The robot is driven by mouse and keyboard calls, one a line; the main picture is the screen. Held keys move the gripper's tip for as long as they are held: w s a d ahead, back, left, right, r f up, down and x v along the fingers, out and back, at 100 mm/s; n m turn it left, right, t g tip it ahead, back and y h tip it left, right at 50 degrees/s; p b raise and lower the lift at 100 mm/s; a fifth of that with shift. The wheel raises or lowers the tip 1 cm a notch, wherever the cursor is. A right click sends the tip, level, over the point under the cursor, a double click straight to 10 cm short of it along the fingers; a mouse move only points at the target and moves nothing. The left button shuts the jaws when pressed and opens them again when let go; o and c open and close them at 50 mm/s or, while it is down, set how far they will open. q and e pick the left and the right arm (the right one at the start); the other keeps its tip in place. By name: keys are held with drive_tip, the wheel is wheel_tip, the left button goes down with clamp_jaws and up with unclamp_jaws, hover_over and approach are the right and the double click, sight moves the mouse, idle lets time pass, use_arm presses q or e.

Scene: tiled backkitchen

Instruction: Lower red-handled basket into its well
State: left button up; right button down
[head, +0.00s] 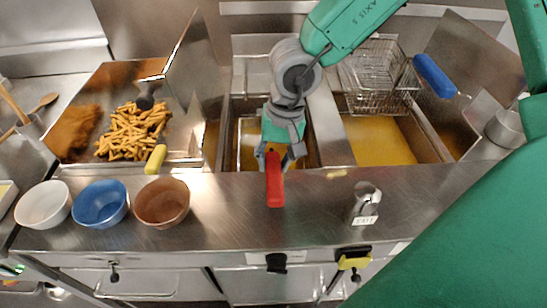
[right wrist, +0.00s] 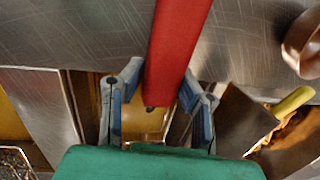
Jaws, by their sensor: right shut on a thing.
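My right gripper (head: 278,153) is shut on this handle, above the front of the left fryer well (head: 228,150). In the right wrist view the red handle (right wrist: 178,45) lies between the two fingers of the gripper (right wrist: 160,90). The basket itself is mostly hidden behind my gripper and wrist, so I cannot tell how deep it sits in the well. My left gripper is not in view.
A wire basket with a blue handle (head: 434,75) is up above the right well of yellow oil (head: 378,140). A fries tray (head: 185,152) is to the left. White (head: 43,205), blue (head: 100,204) and brown (head: 162,202) bowls and a metal shaker (head: 365,202) stand on the counter.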

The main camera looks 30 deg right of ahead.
drive_tip(key=c, duration=1.1)
unclamp_jaws()
drive_tip(key=shift+r, duration=0.5)
drive_tip(key=r, duration=0.3)
drive_tip(key=d+r, duration=0.1)
drive_tip(key=r, duration=0.3)
drive_tip(key=d+r, duration=0.1)
drive_tip(key=r, duration=0.2)
drive_tip(key=shift+s+r, duration=0.1)
drive_tip(key=shift+r, duration=0.25)
